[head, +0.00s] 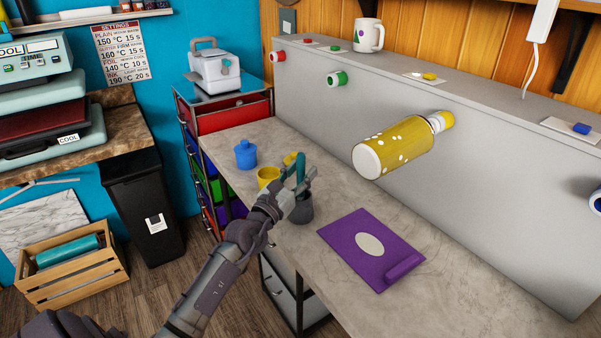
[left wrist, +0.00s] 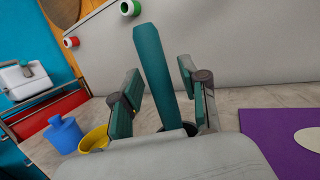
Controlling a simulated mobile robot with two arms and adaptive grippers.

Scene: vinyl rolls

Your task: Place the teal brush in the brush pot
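The teal brush (head: 300,165) stands nearly upright, its handle pointing up, with its lower end at the dark grey brush pot (head: 302,211) on the counter. In the left wrist view the teal brush (left wrist: 156,72) rises between my fingers, and a little of the dark pot rim (left wrist: 190,130) shows behind them. My left gripper (head: 299,179) is above the pot. Its fingers (left wrist: 158,84) are spread, with a gap on each side of the handle. The brush's lower end is hidden by the gripper. My right gripper is not in view.
A yellow cup (head: 268,177) and a blue bottle (head: 246,155) stand left of the pot. A purple mat (head: 345,232) lies to the right. A yellow vinyl roll (head: 395,148) sticks out from a peg on the grey panel (head: 480,190). The counter's front is clear.

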